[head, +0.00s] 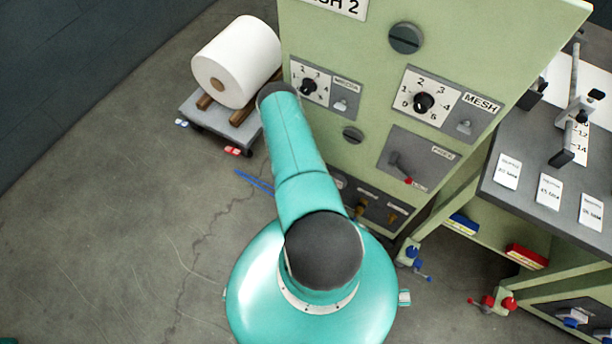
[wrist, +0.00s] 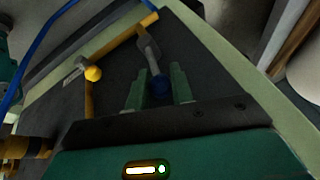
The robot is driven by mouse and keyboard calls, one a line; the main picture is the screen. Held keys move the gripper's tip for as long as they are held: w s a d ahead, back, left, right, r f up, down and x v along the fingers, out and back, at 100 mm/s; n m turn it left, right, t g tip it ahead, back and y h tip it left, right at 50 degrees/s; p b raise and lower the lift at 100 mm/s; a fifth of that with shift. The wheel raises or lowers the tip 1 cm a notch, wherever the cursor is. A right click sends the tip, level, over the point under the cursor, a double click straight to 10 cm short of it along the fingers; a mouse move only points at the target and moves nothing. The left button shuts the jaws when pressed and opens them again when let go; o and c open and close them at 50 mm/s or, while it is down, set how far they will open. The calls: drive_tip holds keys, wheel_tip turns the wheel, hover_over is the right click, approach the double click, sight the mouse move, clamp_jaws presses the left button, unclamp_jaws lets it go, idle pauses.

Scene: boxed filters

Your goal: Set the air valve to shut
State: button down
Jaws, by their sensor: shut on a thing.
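In the wrist view a grey lever (wrist: 149,52) with a blue knob (wrist: 161,86) stands out from a dark panel beside a yellow pipe (wrist: 122,40). My gripper (wrist: 161,84) has its two green fingers on either side of the blue knob and is shut on it. A second lever with a yellow knob (wrist: 93,73) is to the left, apart from my fingers. No label is readable here, so I cannot confirm which is the air valve. In the head view my arm hides the gripper and part of the low valve panel (head: 378,208).
A green cabinet (head: 375,70) with dials and a red-tipped lever (head: 405,176) rises above the panel. A cart (head: 220,125) with a white roll (head: 238,62) stands left of it. A dark bench (head: 520,145) is at the right. The left floor is clear.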

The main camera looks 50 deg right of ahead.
drive_tip(key=shift+s+f+m+t, duration=0.15)
drive_tip(key=shift+s+m+t, duration=0.15)
drive_tip(key=shift+s+t, duration=0.6)
drive_tip(key=shift+w, duration=0.2)
drive_tip(key=c, duration=1.3)
unclamp_jaws()
drive_tip(key=v, duration=1.3)
drive_tip(key=shift+s+r, duration=0.3)
drive_tip(key=shift+r, duration=0.05)
